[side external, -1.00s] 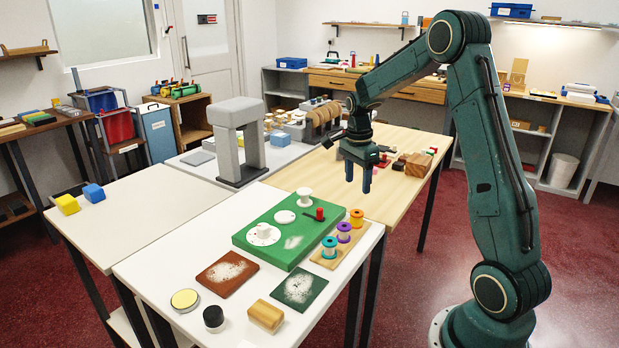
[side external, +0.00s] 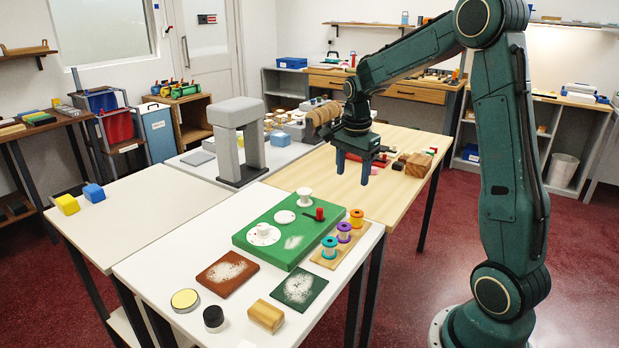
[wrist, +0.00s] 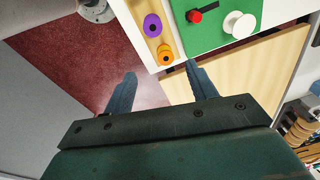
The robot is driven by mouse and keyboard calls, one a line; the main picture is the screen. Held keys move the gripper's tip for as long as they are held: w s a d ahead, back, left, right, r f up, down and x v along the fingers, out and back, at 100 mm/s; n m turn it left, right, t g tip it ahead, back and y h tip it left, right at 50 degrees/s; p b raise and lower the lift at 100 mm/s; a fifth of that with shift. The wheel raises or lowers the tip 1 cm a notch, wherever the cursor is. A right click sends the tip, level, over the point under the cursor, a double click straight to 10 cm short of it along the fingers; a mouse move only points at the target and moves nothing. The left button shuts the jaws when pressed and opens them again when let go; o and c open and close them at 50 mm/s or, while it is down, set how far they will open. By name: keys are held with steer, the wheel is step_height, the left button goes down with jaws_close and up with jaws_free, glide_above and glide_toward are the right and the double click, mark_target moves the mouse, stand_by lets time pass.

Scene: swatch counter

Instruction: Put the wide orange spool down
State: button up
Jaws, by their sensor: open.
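The orange spool (side external: 356,218) stands upright at the far end of a narrow wooden rack (side external: 326,258), in line with a purple spool (side external: 344,232) and a teal spool (side external: 329,247). The orange spool also shows in the wrist view (wrist: 165,53), close beyond one fingertip, beside the purple spool (wrist: 152,25). My gripper (side external: 352,174) is open and empty, fingers pointing down, above the wooden table behind the rack. In the wrist view my two fingers (wrist: 160,75) are wide apart with nothing between them.
Wooden blocks (side external: 419,165) lie on the wooden table (side external: 395,205). A grey arch (side external: 238,150) stands to the left. Brown and green mats lie nearer.

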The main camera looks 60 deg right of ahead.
steer(key=s+a+r+n+t, duration=0.1)
steer(key=s+a+r+n, duration=0.3)
steer(key=a+n, duration=0.15)
steer(key=s+a+r+n+t, duration=0.1)
steer(key=s+a+r+n, duration=0.25)
steer(key=a, duration=0.35)
steer(key=s+a+n+t, duration=0.3)
steer(key=s+a+n, duration=0.5)
steer(key=s+n, duration=0.3)
steer(key=shift+a+r+y, duration=0.4)
steer(key=shift+r, duration=0.1)
steer(key=shift+c, duration=0.3)
